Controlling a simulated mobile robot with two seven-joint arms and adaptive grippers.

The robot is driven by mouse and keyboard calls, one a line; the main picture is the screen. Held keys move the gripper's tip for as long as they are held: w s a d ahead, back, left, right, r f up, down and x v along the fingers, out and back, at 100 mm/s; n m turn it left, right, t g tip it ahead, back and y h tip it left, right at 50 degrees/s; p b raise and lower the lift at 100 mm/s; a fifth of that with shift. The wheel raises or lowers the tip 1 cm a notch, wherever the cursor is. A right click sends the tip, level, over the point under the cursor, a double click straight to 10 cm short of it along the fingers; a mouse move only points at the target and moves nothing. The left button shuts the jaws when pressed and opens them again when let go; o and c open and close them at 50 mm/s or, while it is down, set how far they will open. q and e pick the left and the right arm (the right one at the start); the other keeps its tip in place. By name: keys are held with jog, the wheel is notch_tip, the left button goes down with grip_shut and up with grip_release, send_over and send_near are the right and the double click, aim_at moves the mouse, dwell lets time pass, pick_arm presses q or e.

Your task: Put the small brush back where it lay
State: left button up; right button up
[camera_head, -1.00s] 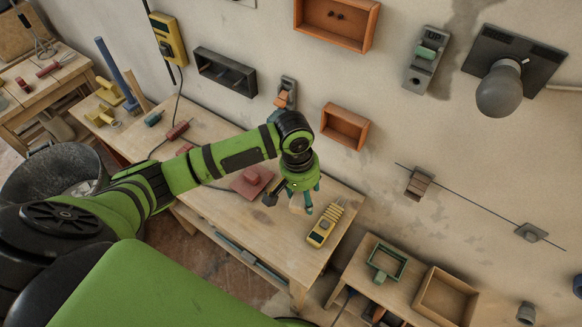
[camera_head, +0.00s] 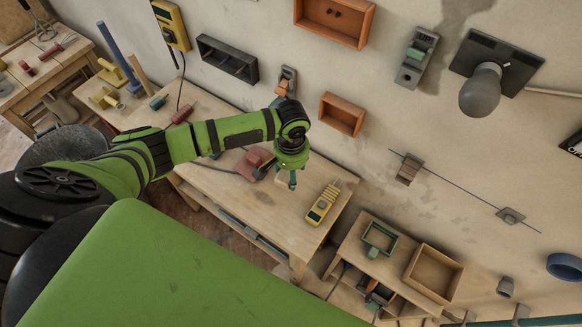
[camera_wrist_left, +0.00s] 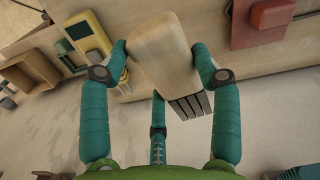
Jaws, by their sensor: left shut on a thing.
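The small brush (camera_wrist_left: 163,45) has a pale wooden body and dark bristles. In the left wrist view it sits between the teal fingers of my left gripper (camera_wrist_left: 160,62), which is shut on it. The bristles point toward the palm side. In the head view my left gripper (camera_head: 292,178) is over the workbench (camera_head: 240,204), between a red block-like tool and a yellow device. There the brush is mostly hidden by the fingers. Whether it touches the bench top is unclear. My right gripper is not in view.
The red tool (camera_head: 254,163) lies just left of the gripper, and the yellow device (camera_head: 323,204) lies to its right. The bench front is clear. An orange wall box (camera_head: 341,114) hangs behind. A lower table with a wooden tray (camera_head: 433,275) stands at right.

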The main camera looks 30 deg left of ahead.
pick_arm(q)
jog(key=b, duration=0.3)
send_over(291, 192)
notch_tip(291, 192, down, 6)
jog(key=shift+f, duration=0.6)
jog(key=shift+f, duration=0.2)
jog(key=shift+f+b, duration=0.3)
jog(key=shift+f, duration=0.2)
jog(key=o, duration=1.3)
jog(key=shift+c, duration=0.2)
jog(key=shift+o, duration=0.4)
